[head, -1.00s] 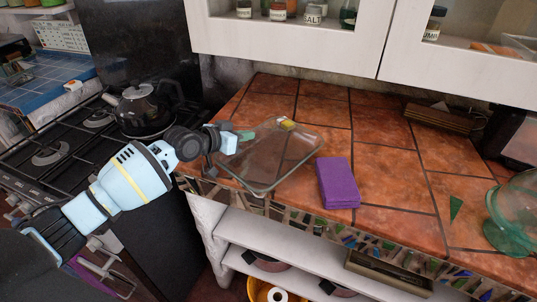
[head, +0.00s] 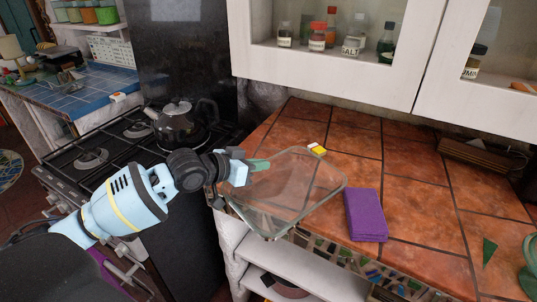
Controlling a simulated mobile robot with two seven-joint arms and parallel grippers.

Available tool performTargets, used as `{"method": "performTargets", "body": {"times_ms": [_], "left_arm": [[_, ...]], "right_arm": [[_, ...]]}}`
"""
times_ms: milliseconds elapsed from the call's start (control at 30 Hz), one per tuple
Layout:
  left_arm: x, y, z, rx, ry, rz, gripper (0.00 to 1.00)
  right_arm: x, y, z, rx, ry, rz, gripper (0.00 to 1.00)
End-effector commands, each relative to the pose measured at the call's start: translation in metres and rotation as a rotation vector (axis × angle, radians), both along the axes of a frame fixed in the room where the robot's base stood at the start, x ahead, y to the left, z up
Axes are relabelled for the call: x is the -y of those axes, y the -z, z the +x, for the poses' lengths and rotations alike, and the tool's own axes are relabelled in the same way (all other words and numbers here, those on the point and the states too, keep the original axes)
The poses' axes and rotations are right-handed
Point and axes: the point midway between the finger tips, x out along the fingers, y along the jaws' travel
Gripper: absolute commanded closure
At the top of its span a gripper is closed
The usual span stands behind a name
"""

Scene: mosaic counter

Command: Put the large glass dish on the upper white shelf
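The large clear glass dish (head: 300,192) is at the left front part of the tiled counter, its near corner reaching out past the mosaic front edge. It looks slightly raised, though the clear glass makes its height hard to judge. My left gripper (head: 237,168) is at the dish's left rim and appears shut on it; the glass between the fingers is hard to see. A white shelf (head: 312,268) shows in the open space under the counter, partly cut off by the frame. My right gripper is not in view.
A purple cloth (head: 366,215) lies right of the dish, and a yellow-and-white item (head: 317,149) lies behind it. A white wall cabinet (head: 330,75) hangs above the counter. A kettle (head: 180,124) stands on the stove at left. A green shard (head: 489,251) lies at right.

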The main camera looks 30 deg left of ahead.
Motion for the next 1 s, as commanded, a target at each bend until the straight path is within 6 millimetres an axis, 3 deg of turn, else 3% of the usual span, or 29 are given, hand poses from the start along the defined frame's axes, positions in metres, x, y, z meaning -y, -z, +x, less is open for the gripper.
{"method": "performTargets", "body": {"times_ms": [200, 400, 1000], "left_arm": [[-0.003, -0.006, -0.039, 0.005, 0.001, -0.003, 1.0], [-0.005, -0.008, -0.059, 0.004, 0.0, -0.003, 1.0], [-0.005, -0.01, -0.07, 0.007, 0.0, -0.005, 1.0]], "right_arm": [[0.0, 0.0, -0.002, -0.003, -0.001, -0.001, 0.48], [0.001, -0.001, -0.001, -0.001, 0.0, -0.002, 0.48], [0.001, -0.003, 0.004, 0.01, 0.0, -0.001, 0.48]]}}
